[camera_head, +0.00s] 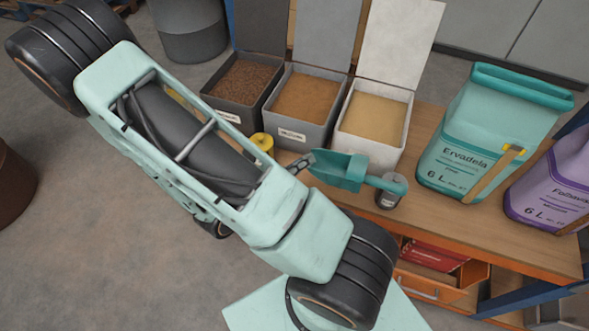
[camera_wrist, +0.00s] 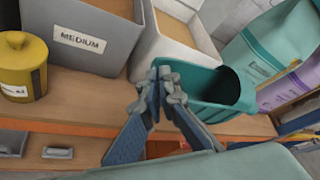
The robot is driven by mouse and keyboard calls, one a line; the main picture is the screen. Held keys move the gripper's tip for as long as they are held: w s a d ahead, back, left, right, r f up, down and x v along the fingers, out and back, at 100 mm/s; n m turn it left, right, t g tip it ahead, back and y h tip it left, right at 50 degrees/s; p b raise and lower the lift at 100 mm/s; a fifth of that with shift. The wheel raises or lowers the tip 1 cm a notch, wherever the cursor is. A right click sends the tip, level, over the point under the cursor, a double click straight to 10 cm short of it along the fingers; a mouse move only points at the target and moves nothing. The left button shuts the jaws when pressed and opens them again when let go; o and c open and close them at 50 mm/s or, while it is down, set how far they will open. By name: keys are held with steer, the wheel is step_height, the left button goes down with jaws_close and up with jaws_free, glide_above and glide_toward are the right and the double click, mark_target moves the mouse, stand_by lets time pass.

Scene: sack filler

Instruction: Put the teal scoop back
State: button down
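The teal scoop (camera_head: 343,169) is in front of the light grey bin in the head view, its handle (camera_head: 392,183) pointing right over a small grey can. In the wrist view the scoop (camera_wrist: 196,84) shows its dark hollow, and its handle is hidden. My gripper (camera_head: 303,162) is at the scoop's left end, away from the handle. In the wrist view the fingertips (camera_wrist: 167,74) are close together at the scoop's near edge and appear shut on its wall. I cannot tell whether the scoop touches the table.
Several open bins with grainy fill stand behind, including the middle grey bin (camera_head: 292,132) and the light grey bin (camera_head: 378,148). A yellow pot (camera_head: 262,142) is left, the grey can (camera_head: 388,199) below the handle. A teal container (camera_head: 470,150) and a purple one (camera_head: 545,190) stand right.

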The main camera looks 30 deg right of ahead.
steer(key=w+b, duration=0.1)
steer(key=b, duration=0.3)
steer(key=w+f+b, duration=0.1)
steer(key=b, duration=0.3)
steer(key=shift+a+f, duration=0.15)
steer(key=shift+a, duration=0.05)
steer(key=shift+w+f+b, duration=0.1)
steer(key=shift+b, duration=1.15)
steer(key=w+f+b, duration=0.2)
steer(key=w, duration=0.1)
steer(key=w+f+b, duration=0.5)
steer(key=w, duration=0.1)
steer(key=shift+a+f+b, duration=0.15)
steer(key=shift+a+b, duration=0.2)
steer(key=f+b, duration=0.3)
steer(key=b, duration=0.1)
steer(key=shift+w+f, duration=0.15)
steer(key=shift+w, duration=0.1)
